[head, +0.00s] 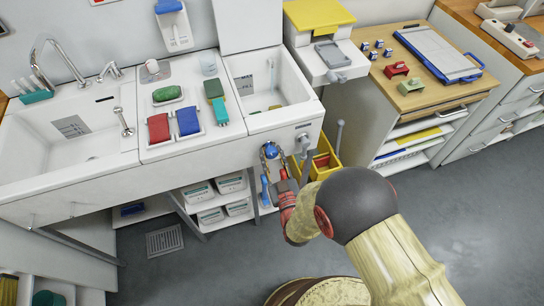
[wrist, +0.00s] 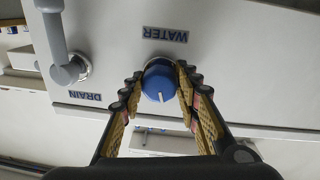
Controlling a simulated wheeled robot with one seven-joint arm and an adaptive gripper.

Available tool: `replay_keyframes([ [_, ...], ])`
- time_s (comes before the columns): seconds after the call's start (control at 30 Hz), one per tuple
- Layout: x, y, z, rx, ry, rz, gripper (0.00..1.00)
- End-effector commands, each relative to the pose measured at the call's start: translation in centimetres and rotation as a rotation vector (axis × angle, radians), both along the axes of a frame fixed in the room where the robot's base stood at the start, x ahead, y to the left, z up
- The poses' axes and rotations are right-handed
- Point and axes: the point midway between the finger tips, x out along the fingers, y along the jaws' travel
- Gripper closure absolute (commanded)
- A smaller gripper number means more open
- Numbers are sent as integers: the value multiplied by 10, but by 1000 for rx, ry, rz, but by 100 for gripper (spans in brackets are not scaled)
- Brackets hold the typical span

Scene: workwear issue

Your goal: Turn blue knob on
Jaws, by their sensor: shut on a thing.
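The blue knob (wrist: 159,82) is on the white front panel of the sink unit, by a label reading WATER (wrist: 165,35) that appears upside down in the wrist view. A white pointer line shows on the knob's face, pointing towards the bottom of that view. My gripper (wrist: 160,80) has its two fingers closed around the knob's sides. In the head view the knob (head: 271,151) shows between the fingertips of my gripper (head: 270,153), at the front of the right basin.
A grey lever (wrist: 66,68) sits beside the knob, by a DRAIN label (wrist: 84,96). In the head view a yellow bin (head: 325,152) stands just right of the gripper. A blue-handled item (head: 265,190) hangs below the panel. Open floor lies to the right.

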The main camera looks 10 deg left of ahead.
Motion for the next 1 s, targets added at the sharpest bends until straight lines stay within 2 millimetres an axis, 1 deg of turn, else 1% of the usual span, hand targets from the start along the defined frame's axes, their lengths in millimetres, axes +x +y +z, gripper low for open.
replay_keyframes([
  [0.6, 1, -2, -1, -494, -302, 0, 93],
  [0.8, 1, -2, -1, -630, -385, 1, 93],
  [1.0, 1, -2, -1, -728, -445, 1, 93],
])
